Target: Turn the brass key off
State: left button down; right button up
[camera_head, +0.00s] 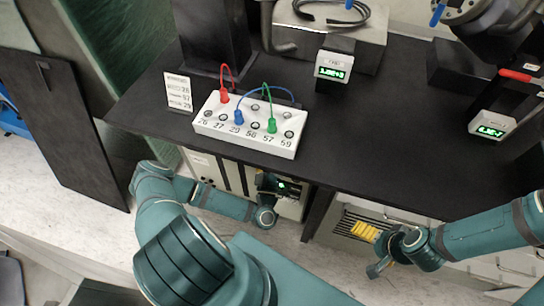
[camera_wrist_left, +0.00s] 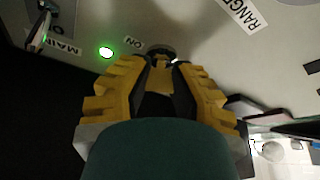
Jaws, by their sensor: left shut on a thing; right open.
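The brass key (camera_wrist_left: 161,61) shows as a small brass-coloured piece between my left fingertips, in front of a dark round socket (camera_wrist_left: 161,49) on a pale panel (camera_wrist_left: 205,45). My left gripper (camera_wrist_left: 160,66) is shut on it; the fingers hide most of the key, and its exact angle cannot be told. An "ON" label (camera_wrist_left: 133,41) and a lit green lamp (camera_wrist_left: 106,52) are beside the socket. In the head view my left gripper (camera_head: 279,187) is at the cabinet front under the table, and the key is hidden there. My right gripper (camera_head: 364,231) is open and empty by a vented cabinet.
A black tabletop (camera_head: 370,150) overhangs the cabinets. On it are a white socket box (camera_head: 247,140) with red, blue and green plugs, a number card (camera_head: 178,92) and two green-lit displays (camera_head: 333,68) (camera_head: 490,128). A dark door panel (camera_head: 65,120) stands at left.

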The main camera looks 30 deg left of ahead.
pick_arm(q)
jog(key=n, duration=0.2)
jog(key=n+g+y, duration=0.1)
jog(key=n, duration=0.1)
jog(key=shift+a+r, duration=0.1)
jog(key=shift+r, duration=0.2)
jog(key=n+g+y+p, duration=0.1)
jog(key=n, duration=0.3)
jog(key=shift+n+g, duration=0.3)
jog(key=shift+g, duration=0.1)
jog(key=n+g+p, duration=0.1)
jog(key=n, duration=0.2)
jog(key=n+g, duration=0.1)
jog(key=n, duration=0.2)
jog(key=shift+a+g+p, duration=0.1)
jog(key=shift+g+p, duration=0.2)
jog(key=shift+p, duration=0.05)
jog(key=shift+n, duration=0.3)
jog(key=c, duration=0.7)
grip_release()
jog(key=shift+f, duration=0.1)
jog(key=shift+c, duration=0.2)
